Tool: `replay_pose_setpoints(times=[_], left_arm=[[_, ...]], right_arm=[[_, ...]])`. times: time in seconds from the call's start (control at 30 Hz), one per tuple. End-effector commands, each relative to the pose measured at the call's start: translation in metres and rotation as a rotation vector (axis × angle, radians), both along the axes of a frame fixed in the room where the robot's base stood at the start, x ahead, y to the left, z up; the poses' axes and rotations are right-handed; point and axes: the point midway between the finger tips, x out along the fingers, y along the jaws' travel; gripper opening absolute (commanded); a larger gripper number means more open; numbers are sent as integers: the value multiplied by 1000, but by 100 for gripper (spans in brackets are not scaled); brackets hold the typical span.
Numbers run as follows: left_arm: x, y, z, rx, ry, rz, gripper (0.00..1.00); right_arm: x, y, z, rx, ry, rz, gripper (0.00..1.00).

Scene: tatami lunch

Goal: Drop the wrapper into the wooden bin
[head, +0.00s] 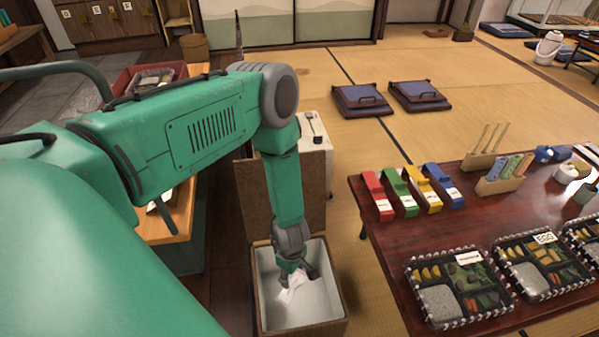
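The wooden bin (257,300) stands on the floor left of the low table, with a pale inside and its top open. My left gripper (298,276) points down into the bin's mouth. A crumpled white wrapper (290,292) shows right at its fingertips, inside the bin's outline. The fingers look somewhat apart, but I cannot tell whether they grip the wrapper or only overlap it in the picture. The wrapper's height above the bin floor is unclear. My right gripper is not in view.
The dark low table (375,225) to the right bears several bento trays (458,290) and colored boxes (404,192). A wooden counter (172,222) is left, partly behind my arm. Cushions (361,100) lie on the tatami, with clear floor around them.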

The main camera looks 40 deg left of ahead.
Motion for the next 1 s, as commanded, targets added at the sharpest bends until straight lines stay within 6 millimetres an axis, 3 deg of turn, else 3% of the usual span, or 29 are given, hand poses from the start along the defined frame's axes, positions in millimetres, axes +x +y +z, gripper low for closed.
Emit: replay_pose_setpoints(times=[0.37, 0.8, 1.0], left_arm=[[1, 0, 9, 0, -2, 0, 52], [1, 1, 94, 0, -1, -2, 52], [0, 1, 115, 0, 1, 0, 52]], right_arm=[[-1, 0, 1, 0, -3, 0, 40], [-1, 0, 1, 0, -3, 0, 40], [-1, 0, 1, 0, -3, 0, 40]])
